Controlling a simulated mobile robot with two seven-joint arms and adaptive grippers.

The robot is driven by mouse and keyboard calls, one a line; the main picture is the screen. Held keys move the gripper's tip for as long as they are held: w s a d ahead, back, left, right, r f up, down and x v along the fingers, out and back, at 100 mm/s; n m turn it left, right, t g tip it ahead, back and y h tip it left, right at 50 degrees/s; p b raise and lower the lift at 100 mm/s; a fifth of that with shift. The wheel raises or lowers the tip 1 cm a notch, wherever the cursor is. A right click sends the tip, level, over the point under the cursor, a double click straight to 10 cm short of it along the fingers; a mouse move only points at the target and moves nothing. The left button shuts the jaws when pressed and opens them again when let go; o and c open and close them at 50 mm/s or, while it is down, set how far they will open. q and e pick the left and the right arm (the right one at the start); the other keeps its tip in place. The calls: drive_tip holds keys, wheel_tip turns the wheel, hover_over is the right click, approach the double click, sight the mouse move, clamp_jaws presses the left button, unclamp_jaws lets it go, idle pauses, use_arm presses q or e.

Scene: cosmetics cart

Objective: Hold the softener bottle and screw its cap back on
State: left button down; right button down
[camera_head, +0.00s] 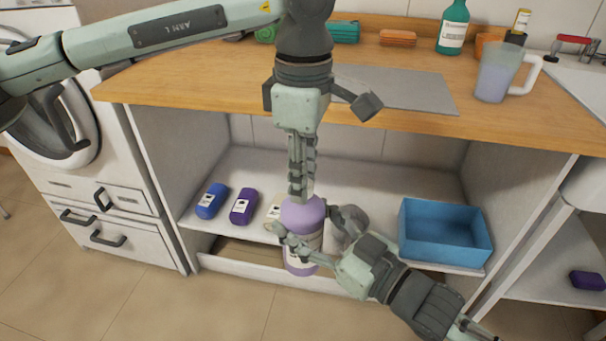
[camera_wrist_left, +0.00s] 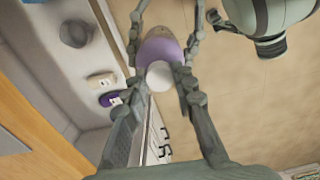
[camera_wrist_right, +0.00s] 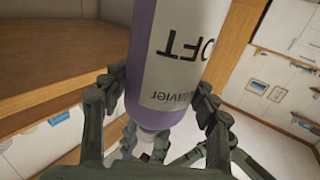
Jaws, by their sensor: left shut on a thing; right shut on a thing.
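My left gripper (camera_head: 301,190) points straight down over the bottle top. In the left wrist view its fingers are closed on the white cap (camera_wrist_left: 160,76), lined up with the purple shoulder (camera_wrist_left: 158,48). The cap is at the neck, but I cannot tell whether its thread is engaged. The fingers hide it in the head view.
A blue bin (camera_head: 446,236) stands right of my right gripper. The wooden counter (camera_head: 200,82) overhangs behind my left gripper and carries a jug (camera_head: 494,75) and a green bottle (camera_head: 453,28).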

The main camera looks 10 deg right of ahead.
use_arm(q)
drive_tip(key=m, duration=0.5)
drive_tip(key=shift+m, duration=0.3)
drive_tip(key=c, duration=1.2)
unclamp_jaws()
drive_tip(key=shift+o, duration=0.2)
drive_tip(key=shift+r, duration=0.1)
wheel_tip(320, 180, up, 12)
